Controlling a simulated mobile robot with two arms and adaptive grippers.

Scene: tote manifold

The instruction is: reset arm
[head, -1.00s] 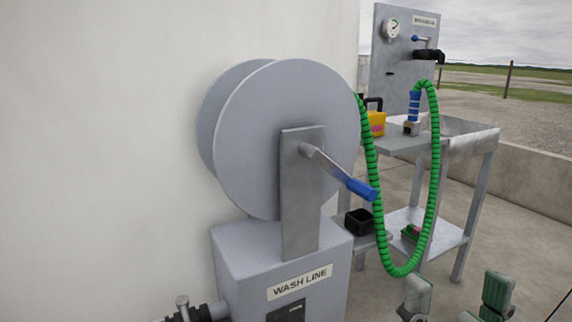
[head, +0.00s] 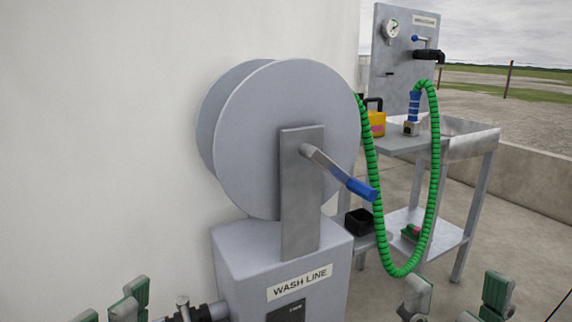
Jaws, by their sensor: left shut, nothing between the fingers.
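My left gripper (head: 128,302) shows only in part at the bottom left edge of the head view, as grey finger parts with green pads. It is shut and empty, in front of the white wall and left of the hose reel. More grey and green finger parts, apparently of my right gripper (head: 456,303), stand at the bottom right edge, in front of the metal stand.
A grey hose reel (head: 289,130) with a blue-handled crank (head: 353,184) stands on a WASH LINE box (head: 240,245). A green hose (head: 437,185) loops beside a metal stand (head: 480,195). A yellow item (head: 377,123) and a black bin (head: 360,222) sit there.

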